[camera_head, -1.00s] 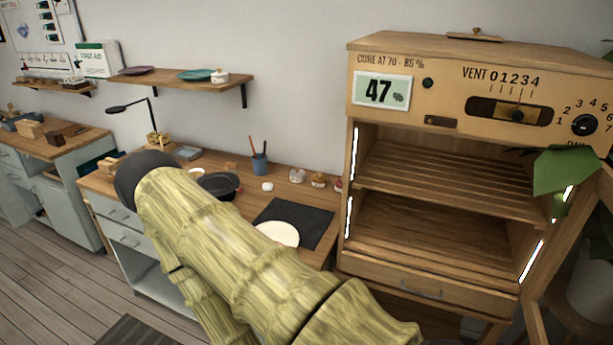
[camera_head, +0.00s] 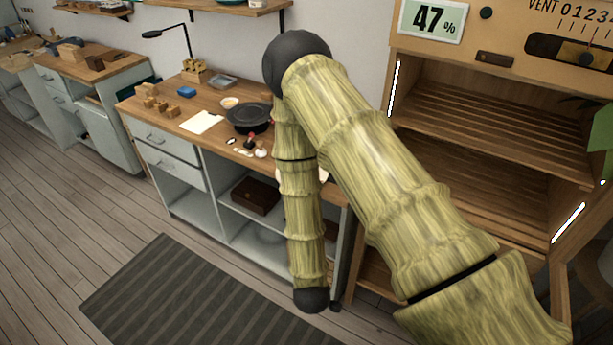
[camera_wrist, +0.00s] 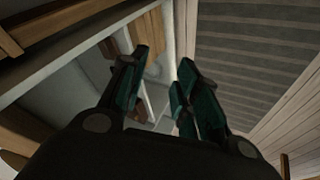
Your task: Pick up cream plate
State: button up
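The cream plate is almost wholly hidden behind my arm in the head view; only a pale sliver (camera_head: 323,174), which looks like its edge, shows beside my arm link above the workbench (camera_head: 222,148). The plate does not show in the wrist view. My gripper (camera_wrist: 163,65) is in the wrist view, with its dark green fingers apart and nothing between them. It points down past the workbench front toward the open shelves and the floor. In the head view the gripper itself is hidden or out of sight.
A black pan (camera_head: 249,118), a white sheet (camera_head: 201,122) and small wooden blocks stand on the workbench. The wooden cabinet (camera_head: 480,120) with slatted shelves stands open at right. A striped mat (camera_head: 185,300) lies on the clear floor in front.

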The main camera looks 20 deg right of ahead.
jog(key=w+a+r+n+t+h+b, duration=0.1)
jog(key=w+a+r+n+t+h, duration=0.2)
jog(key=w+r, duration=0.7)
jog(key=w+a+r+n+h+b, duration=0.1)
jog(key=w+a+r+h, duration=0.4)
jog(key=w+r, duration=0.6)
jog(key=shift+h, duration=0.4)
jog(key=shift+s+d+f+p+x, duration=0.15)
jog(key=shift+p+x, duration=0.55)
jog(key=shift+x, duration=1.25)
jog(key=shift+s+f+p+x, duration=0.15)
jog(key=shift+p+x, duration=0.6)
jog(key=shift+x, duration=1.2)
jog(key=shift+s+d+p+x, duration=0.15)
jog(key=shift+p+x, duration=0.55)
jog(key=shift+x, duration=1.3)
jog(key=shift+a, duration=0.15)
grip_shut()
